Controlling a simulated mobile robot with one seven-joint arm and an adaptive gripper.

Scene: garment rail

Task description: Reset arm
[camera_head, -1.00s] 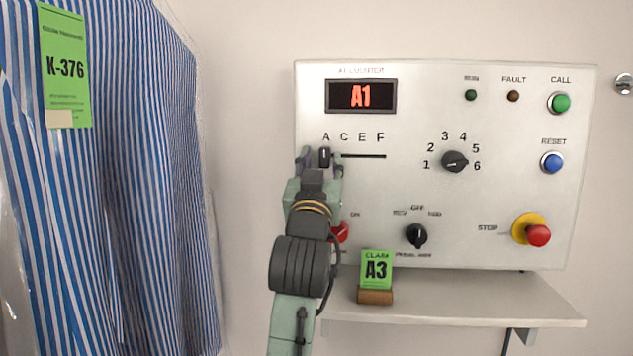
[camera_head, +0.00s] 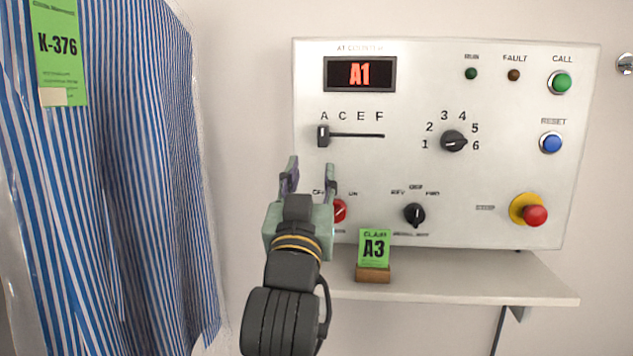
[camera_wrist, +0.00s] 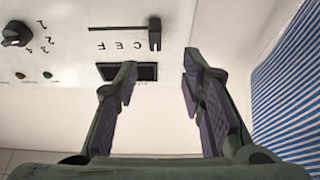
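My gripper (camera_head: 310,176) is open and empty in the head view, in front of the control panel (camera_head: 480,110) at its lower left. It is below and apart from the black slider knob (camera_head: 323,136), which stands at the A end of its slot. In the wrist view my open fingers (camera_wrist: 157,85) have nothing between them, and the slider knob (camera_wrist: 155,34) shows past them. My fingers and palm partly cover the red ON/OFF switch (camera_head: 339,211).
A shelf (camera_head: 470,283) under the panel holds a green A3 claim card (camera_head: 374,247) in a brown block. A striped garment (camera_head: 120,180) with a green K-376 tag (camera_head: 57,55) hangs at left. A red stop button (camera_head: 535,216) is at the panel's lower right.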

